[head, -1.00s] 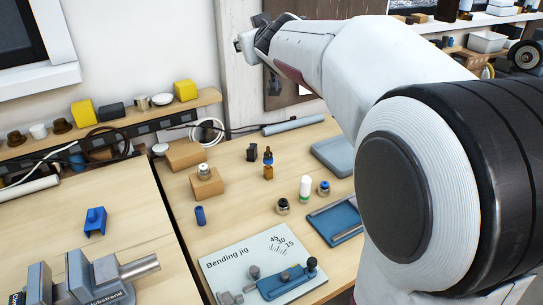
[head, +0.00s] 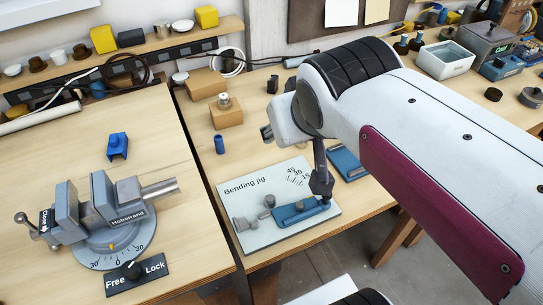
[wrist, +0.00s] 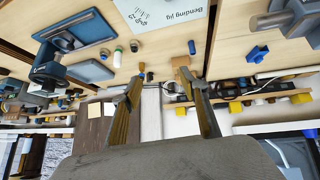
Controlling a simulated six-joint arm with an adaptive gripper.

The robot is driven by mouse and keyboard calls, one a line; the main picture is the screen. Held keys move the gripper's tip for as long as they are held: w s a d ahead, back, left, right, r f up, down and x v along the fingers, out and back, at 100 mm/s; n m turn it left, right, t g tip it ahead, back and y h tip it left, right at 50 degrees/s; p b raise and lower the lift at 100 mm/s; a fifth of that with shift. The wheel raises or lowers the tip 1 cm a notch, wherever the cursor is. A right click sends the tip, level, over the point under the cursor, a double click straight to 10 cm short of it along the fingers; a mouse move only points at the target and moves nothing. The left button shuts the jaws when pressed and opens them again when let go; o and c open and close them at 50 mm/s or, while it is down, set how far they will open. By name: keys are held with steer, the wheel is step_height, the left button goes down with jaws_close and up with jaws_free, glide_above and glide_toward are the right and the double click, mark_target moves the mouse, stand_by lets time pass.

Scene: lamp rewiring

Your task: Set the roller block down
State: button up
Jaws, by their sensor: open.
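A blue block with a raised stub (head: 118,146), which may be the roller block, sits on the left bench behind the vise; I cannot be sure of the name. It also shows at the upper right of the wrist view (wrist: 257,53). My gripper (wrist: 160,74) is open in the wrist view, with no object between its fingers, and well apart from the blue block. In the head view my arm reaches in from the right, its wrist above the right bench and partly hiding the gripper.
The grey vise (head: 112,208) stands on the left bench. The bending jig (head: 262,228) lies on the right bench. A cardboard box with a small fitting (head: 226,114) and a blue cylinder (head: 219,144) are behind it. Bare wood surrounds the blue block.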

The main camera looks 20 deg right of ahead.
steer(key=s+a+f+g+y, duration=0.1)
steer(key=s+a+f, duration=0.1)
steer(key=s+f, duration=0.1)
steer(key=s+a+f+n+g, duration=0.1)
steer(key=s+a+f, duration=0.1)
steer(key=s, duration=0.4)
steer(key=shift+a+f+y, duration=0.35)
steer(key=shift+f+y, duration=0.05)
steer(key=shift+f, duration=0.15)
stand_by(0.5)
